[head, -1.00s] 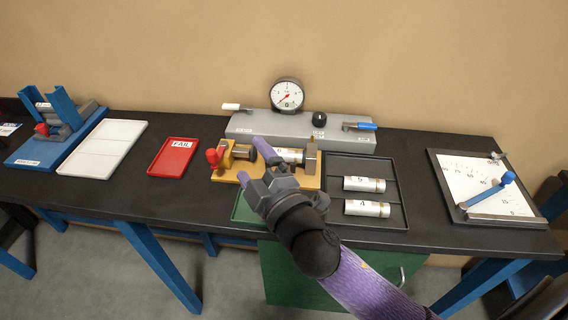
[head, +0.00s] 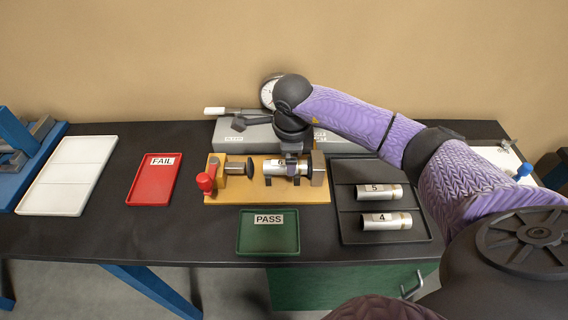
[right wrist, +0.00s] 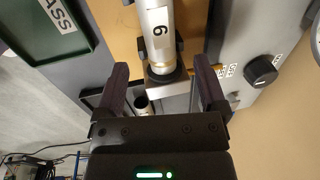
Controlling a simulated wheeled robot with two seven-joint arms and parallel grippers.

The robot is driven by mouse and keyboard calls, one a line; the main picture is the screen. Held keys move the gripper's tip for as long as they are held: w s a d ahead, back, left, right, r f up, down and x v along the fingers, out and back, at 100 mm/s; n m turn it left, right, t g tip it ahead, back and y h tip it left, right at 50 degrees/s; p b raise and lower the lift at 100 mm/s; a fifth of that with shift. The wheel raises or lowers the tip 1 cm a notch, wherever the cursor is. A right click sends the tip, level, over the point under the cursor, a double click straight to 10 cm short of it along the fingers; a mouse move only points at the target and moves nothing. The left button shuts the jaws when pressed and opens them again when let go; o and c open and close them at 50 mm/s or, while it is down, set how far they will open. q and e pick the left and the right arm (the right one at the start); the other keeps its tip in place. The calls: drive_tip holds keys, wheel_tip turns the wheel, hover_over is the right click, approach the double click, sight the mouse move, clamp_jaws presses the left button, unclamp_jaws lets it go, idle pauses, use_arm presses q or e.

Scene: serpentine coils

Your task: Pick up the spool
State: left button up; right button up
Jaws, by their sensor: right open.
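The spool (head: 276,168) is a silver cylinder with a white label reading 6. It lies horizontally in the tan fixture (head: 240,191), between a dark plunger on the left and a metal block on the right. In the right wrist view the spool (right wrist: 155,25) runs down from the top edge, its near end in the gap between my fingers. My right gripper (head: 292,167) is over the spool's right part, pointing down. In the right wrist view my right gripper (right wrist: 160,75) is open, one finger on each side, not visibly closed on it. My left gripper is out of view.
A dark tray (head: 347,225) on the right holds spools 5 (head: 372,192) and 4 (head: 379,221). The green PASS tray (head: 257,243) and red FAIL tray (head: 152,192) are empty. The grey gauge base (head: 228,135) stands behind the fixture. A red knob (head: 205,181) is at its left.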

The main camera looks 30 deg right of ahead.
drive_tip(key=f, duration=0.4)
drive_tip(key=shift+w+d+f, duration=0.1)
drive_tip(key=shift+w+f, duration=0.25)
drive_tip(key=shift+f, duration=0.05)
drive_tip(key=shift+w, duration=0.1)
clamp_jaws()
